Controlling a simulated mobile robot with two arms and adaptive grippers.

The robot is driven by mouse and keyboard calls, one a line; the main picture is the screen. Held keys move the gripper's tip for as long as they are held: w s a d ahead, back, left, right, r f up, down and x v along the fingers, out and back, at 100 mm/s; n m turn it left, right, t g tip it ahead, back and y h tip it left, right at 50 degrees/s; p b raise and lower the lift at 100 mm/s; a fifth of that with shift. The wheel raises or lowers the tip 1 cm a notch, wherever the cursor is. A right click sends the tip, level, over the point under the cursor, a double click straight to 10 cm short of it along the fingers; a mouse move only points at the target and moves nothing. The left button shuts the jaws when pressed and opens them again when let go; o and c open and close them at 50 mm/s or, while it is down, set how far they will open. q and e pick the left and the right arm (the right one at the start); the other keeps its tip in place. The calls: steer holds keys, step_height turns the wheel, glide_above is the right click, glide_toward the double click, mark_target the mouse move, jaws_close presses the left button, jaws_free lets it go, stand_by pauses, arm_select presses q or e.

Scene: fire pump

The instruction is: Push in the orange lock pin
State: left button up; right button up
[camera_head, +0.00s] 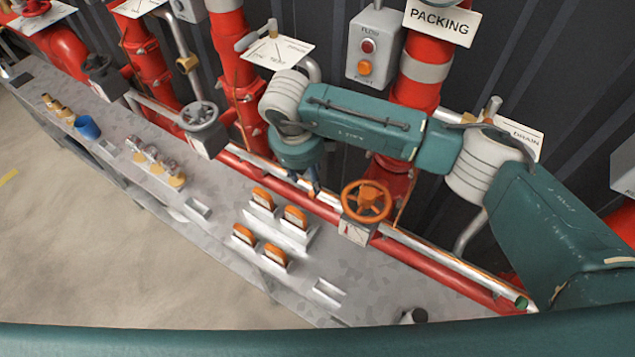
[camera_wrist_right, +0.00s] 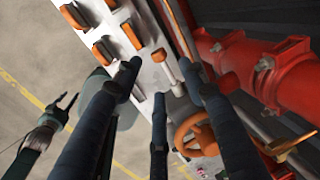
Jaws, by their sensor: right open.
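A small orange-brown knob (camera_wrist_right: 159,55) on a short pale stem shows between my fingers in the right wrist view; it may be the lock pin, but I cannot tell for sure. In the head view no lock pin can be made out; my arm covers part of the pipework. My right gripper (camera_head: 313,180) points down beside the red pipe, left of the orange handwheel (camera_head: 366,201). In the wrist view its dark fingers (camera_wrist_right: 165,100) are spread and empty. A dark two-pronged shape (camera_wrist_right: 62,108) at the wrist view's left edge looks like my left gripper.
Several orange-faced blocks (camera_head: 295,217) stand on the grey bench (camera_head: 215,240). The handwheel also shows in the wrist view (camera_wrist_right: 196,136). A button box (camera_head: 373,48) hangs on the dark wall. Red pipes (camera_head: 445,279) run along the bench's back edge. A blue cup (camera_head: 88,127) stands far left.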

steer(key=p, duration=0.2)
glide_above(313, 194)
steer(key=f, duration=0.4)
steer(key=shift+s+a+f, duration=0.3)
steer(key=shift+s, duration=0.05)
steer(key=f, duration=0.2)
steer(key=w+f, duration=0.1)
steer(key=shift+d, duration=0.3)
steer(key=shift+f+p, duration=0.3)
steer(key=shift+f, duration=0.4)
steer(key=shift+w+f, duration=0.1)
steer(key=c, duration=0.5)
jaws_close()
arm_select(q)
steer(key=shift+g, duration=0.3)
steer(key=s+r, duration=0.1)
steer(key=s+a, duration=0.1)
steer(key=s+r, duration=0.1)
steer(key=s, duration=0.1)
steer(key=shift+a+r, duration=0.15)
steer(key=shift+r, duration=0.15)
